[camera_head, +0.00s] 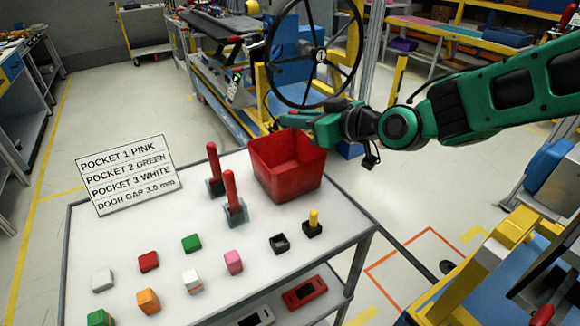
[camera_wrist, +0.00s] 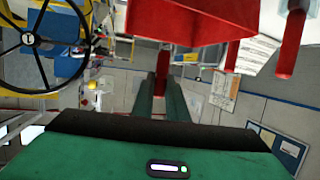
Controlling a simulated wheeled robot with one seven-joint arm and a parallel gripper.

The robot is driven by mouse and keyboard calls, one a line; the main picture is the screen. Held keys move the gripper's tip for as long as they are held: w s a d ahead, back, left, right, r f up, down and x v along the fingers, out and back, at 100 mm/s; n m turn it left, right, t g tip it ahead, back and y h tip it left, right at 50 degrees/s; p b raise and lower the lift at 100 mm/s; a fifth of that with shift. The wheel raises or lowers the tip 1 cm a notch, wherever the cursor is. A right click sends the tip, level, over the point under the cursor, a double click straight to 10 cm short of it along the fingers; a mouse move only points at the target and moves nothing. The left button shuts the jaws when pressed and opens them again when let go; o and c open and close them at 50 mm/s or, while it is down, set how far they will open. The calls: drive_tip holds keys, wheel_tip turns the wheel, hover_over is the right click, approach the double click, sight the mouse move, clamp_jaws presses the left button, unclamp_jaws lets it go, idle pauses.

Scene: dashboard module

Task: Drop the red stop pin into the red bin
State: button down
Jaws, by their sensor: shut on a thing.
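The red bin (camera_head: 288,177) stands open at the back edge of the white table. My gripper (camera_head: 290,119) is above the bin's back rim in the head view. In the wrist view, the green fingers of my gripper (camera_wrist: 164,82) are shut on a red stop pin (camera_wrist: 162,65), seen between them. I cannot make out this pin in the head view. The bin also shows at the top of the wrist view (camera_wrist: 190,22). Two other red pins (camera_head: 213,163) (camera_head: 232,189) stand upright in teal bases left of the bin.
A yellow pin (camera_head: 313,218) in a black block and an empty black socket (camera_head: 279,243) sit in front of the bin. Several coloured blocks (camera_head: 149,261) lie on the table. A sign (camera_head: 127,175) stands at the left. A black steering wheel (camera_head: 315,52) is behind my gripper.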

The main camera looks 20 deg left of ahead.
drive_tip(key=shift+s+f, duration=0.1)
drive_tip(key=shift+f, duration=0.2)
drive_tip(key=c, duration=1.7)
unclamp_jaws()
drive_tip(key=shift+o, duration=0.2)
drive_tip(key=v, duration=1)
drive_tip(key=shift+d, duration=0.3)
drive_tip(key=shift+s+r, duration=0.1)
drive_tip(key=shift+s, duration=0.05)
